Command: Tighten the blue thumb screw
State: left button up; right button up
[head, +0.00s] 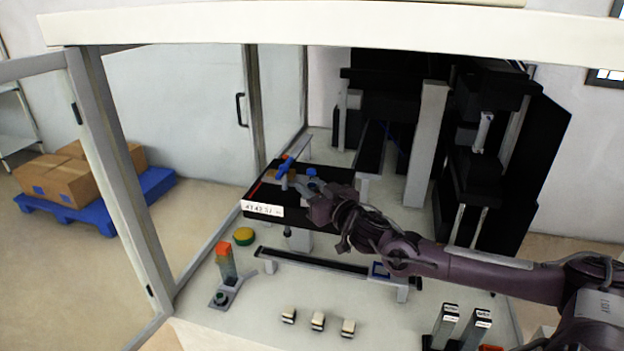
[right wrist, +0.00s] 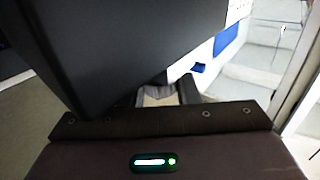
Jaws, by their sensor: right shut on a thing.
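A slanted blue piece (head: 285,166) that looks like the thumb screw stands over the left part of the black feeder plate (head: 262,192). A rounder blue knob (head: 312,172) sits just right of it. My right gripper (head: 293,182) reaches in from the right, low over the plate, with its fingertips at the blue piece. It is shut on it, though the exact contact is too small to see. In the right wrist view a large black block hides most of the fingers (right wrist: 168,94), and the screw cannot be made out. My left gripper is not in view.
A white label is on the plate's front. A yellow button (head: 243,236) and an orange-topped post (head: 224,262) stand at front left. A dark rail (head: 310,261) crosses in front. Small blocks (head: 318,321) lie on the table. Black machinery fills the back right.

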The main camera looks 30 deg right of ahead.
jog(key=m+h, duration=0.2)
jog(key=h, duration=0.1)
jog(key=shift+a+f+b, duration=0.15)
jog(key=shift+f+b, duration=0.05)
jog(key=shift+b, duration=0.1)
jog(key=m+h+b, duration=0.1)
jog(key=h, duration=0.1)
jog(key=m+g+h+b, duration=0.1)
jog(key=h, duration=0.1)
jog(key=shift+f+m, duration=0.15)
jog(key=shift+m, duration=0.25)
jog(key=m+g+h+b, duration=0.1)
jog(key=h, duration=0.1)
jog(key=shift+a+m+g+h, duration=0.1)
jog(key=shift+m+g+h, duration=0.2)
jog(key=shift+m+g, duration=0.1)
jog(key=shift+r+m+g+h+p, duration=0.25)
jog(key=shift+m+g+h, duration=0.15)
jog(key=shift+h, duration=0.15)
jog(key=shift+r+m+g+h+p, duration=0.1)
jog(key=shift+m+g+h+p, duration=0.1)
jog(key=shift+m+g+h, duration=0.3)
jog(key=shift+m+g+h+p, duration=0.75)
jog(key=shift+m+g+h, duration=0.2)
jog(key=shift+h, duration=0.2)
jog(key=shift+m+g+h+p, duration=0.4)
jog(key=shift+m+g+h, duration=0.3)
jog(key=shift+g, duration=0.45)
jog(key=o, duration=0.9)
jog(key=shift+d, duration=0.2)
